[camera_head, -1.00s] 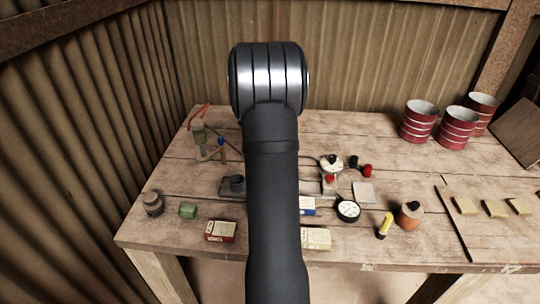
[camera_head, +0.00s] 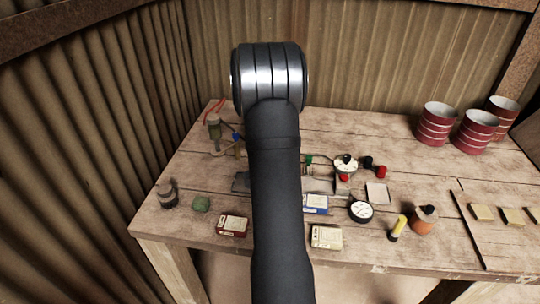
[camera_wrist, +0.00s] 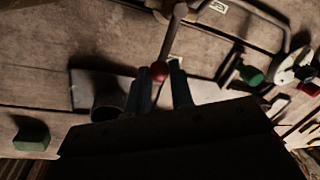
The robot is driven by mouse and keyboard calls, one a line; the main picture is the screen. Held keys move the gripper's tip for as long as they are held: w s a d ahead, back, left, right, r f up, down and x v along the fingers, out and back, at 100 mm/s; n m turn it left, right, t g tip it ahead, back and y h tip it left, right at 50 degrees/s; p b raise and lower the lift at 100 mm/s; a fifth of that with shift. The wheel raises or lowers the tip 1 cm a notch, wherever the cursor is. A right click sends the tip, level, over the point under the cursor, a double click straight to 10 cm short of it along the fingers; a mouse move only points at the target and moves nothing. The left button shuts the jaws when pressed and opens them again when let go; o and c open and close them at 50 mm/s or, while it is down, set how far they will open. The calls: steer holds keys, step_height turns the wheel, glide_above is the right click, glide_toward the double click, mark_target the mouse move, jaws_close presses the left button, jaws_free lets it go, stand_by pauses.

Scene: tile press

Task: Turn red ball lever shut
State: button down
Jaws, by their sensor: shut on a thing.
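The red ball (camera_wrist: 159,71) at the end of the metal lever rod (camera_wrist: 171,35) shows in the wrist view. The rod runs up the picture from the ball, tilted a little to the right. My gripper (camera_wrist: 160,78) has its two teal fingers on either side of the ball, shut on it. A flat grey plate (camera_wrist: 100,83) lies below and behind the fingers. In the head view my arm covers the gripper and the lever's ball. The wrist view is dark, so contact details are hard to see.
A green block (camera_wrist: 31,134) sits at the wrist view's lower left. The bench's far middle is clear.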

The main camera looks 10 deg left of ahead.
steer(key=shift+a, duration=0.1)
stand_by(0.3)
steer(key=c, duration=1.3)
jaws_free()
steer(key=a+r, duration=0.1)
steer(key=r, duration=0.4)
steer(key=s+r, duration=0.1)
steer(key=r, duration=0.5)
steer(key=a+r, duration=0.1)
steer(key=r, duration=0.5)
steer(key=shift+s+a+r, duration=0.1)
steer(key=shift+s+a, duration=0.25)
steer(key=shift+s, duration=0.05)
steer(key=d+f, duration=0.1)
steer(key=f, duration=0.4)
steer(key=w+d+f, duration=0.1)
steer(key=f, duration=1.1)
steer(key=shift+w+d+f, duration=0.1)
steer(key=shift+w+d, duration=0.3)
